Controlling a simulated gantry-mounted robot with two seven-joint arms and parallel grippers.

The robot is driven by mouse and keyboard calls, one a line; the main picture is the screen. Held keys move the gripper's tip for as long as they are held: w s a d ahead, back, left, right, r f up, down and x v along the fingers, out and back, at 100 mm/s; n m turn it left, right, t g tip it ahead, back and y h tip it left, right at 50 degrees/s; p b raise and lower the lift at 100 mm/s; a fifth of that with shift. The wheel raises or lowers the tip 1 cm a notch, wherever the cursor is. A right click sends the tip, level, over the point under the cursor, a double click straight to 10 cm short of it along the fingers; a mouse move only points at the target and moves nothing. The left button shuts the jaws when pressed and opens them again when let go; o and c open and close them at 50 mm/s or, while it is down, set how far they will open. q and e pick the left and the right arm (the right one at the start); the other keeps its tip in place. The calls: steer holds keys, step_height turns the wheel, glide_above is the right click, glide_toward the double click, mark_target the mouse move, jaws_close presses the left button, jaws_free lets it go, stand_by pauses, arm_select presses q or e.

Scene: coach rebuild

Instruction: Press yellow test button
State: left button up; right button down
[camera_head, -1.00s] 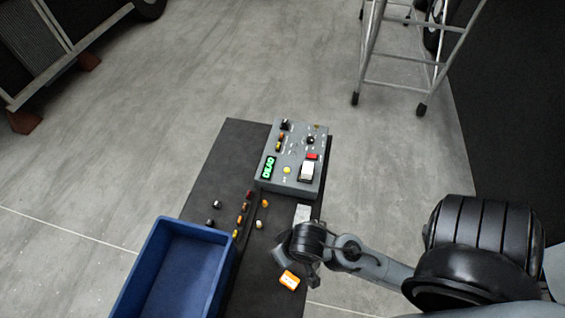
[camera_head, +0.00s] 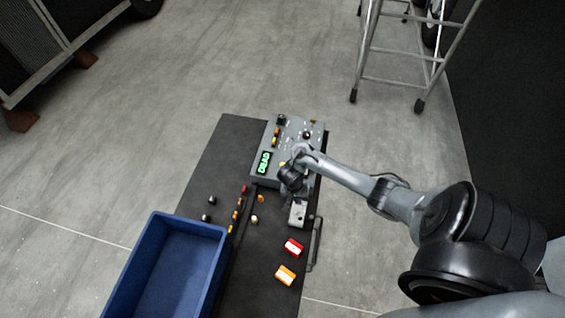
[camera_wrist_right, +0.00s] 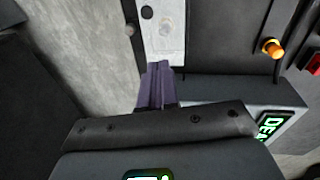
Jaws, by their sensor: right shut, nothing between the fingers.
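The grey test box (camera_head: 261,177) stands at the far end of the dark bench, its green display (camera_head: 263,162) reading DEAD. The yellow test button (camera_head: 282,164) shows as a small yellow spot beside my right wrist, mostly covered. My right gripper (camera_head: 296,192) is over the near edge of the box, and its tips are hard to make out in the head view. In the right wrist view its fingers (camera_wrist_right: 158,86) are shut and empty, in front of a pale plate (camera_wrist_right: 164,28). The DEAD display (camera_wrist_right: 272,126) is to their right; the button is not visible there. My left gripper is out of view.
A blue bin (camera_head: 213,228) is at the bench's near left. Small coloured parts (camera_head: 238,210) lie in the middle. A red block (camera_head: 293,247) and an orange block (camera_head: 285,275) lie near right. A handle (camera_head: 315,245) is on the right edge.

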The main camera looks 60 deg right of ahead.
steer(key=w+d+r+m+t+h, duration=0.1)
steer(key=w+d+r+t, duration=0.1)
steer(key=w+d+r, duration=0.8)
steer(key=w+r, duration=0.3)
steer(key=shift+w+d+r+b, duration=0.2)
steer(key=shift+w+b, duration=0.1)
steer(key=b, duration=1)
glide_above(283, 164)
step_height(283, 164, down, 12)
steer(key=shift+a+r, duration=0.1)
steer(key=shift+a, duration=0.05)
steer(key=shift+s+a+f, duration=0.1)
steer(key=shift+a+f, duration=0.05)
steer(key=shift+f, duration=0.85)
